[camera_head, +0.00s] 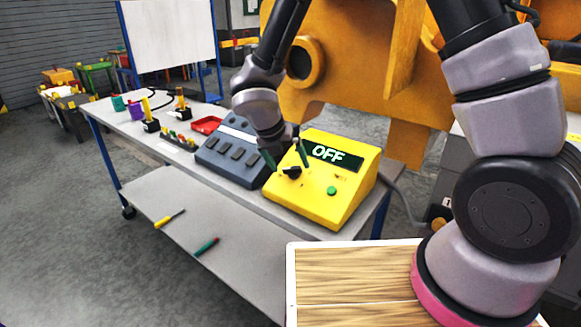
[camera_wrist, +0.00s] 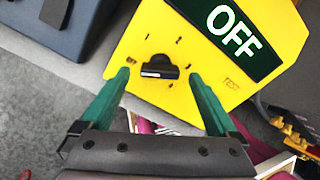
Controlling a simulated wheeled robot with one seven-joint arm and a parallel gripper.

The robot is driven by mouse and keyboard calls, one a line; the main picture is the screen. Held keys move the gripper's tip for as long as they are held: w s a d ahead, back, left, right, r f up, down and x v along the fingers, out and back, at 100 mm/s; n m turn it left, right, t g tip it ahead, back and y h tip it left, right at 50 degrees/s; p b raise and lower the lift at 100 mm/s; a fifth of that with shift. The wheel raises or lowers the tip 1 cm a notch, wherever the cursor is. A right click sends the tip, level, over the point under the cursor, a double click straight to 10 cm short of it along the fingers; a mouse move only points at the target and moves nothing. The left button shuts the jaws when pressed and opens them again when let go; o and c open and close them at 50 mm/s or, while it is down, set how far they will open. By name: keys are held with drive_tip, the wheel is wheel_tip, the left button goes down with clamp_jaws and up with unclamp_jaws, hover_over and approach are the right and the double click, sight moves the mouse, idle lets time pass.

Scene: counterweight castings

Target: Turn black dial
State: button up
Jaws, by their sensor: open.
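The black dial (camera_head: 292,172) is on the sloped face of a yellow control box (camera_head: 341,212), left of a green button (camera_head: 332,190). The box's display (camera_head: 330,155) reads OFF. In the wrist view the dial (camera_wrist: 159,67) shows as a dark knob with a bar handle, and small marks surround it. My gripper (camera_head: 285,162) is over the box's left part. In the wrist view its two green fingers (camera_wrist: 163,78) are spread apart, with the dial between and slightly beyond their tips. I cannot tell whether they touch the box.
A dark blue-grey box with several keys (camera_head: 233,155) stands just left of the yellow box. A red tray (camera_head: 207,125) and a row of small coloured items (camera_head: 180,141) lie farther left on the table. Two screwdrivers lie on the lower shelf (camera_head: 215,215). Large orange machinery (camera_head: 345,60) stands behind.

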drive_tip(key=shift+x, duration=1)
drive_tip(key=shift+c, duration=0.3)
drive_tip(key=c, duration=1.3)
drive_tip(key=shift+m, duration=0.4)
drive_tip(key=m, duration=0.5)
drive_tip(key=shift+s, duration=0.1)
drive_tip(key=m, duration=0.5)
drive_tip(key=shift+m, duration=0.4)
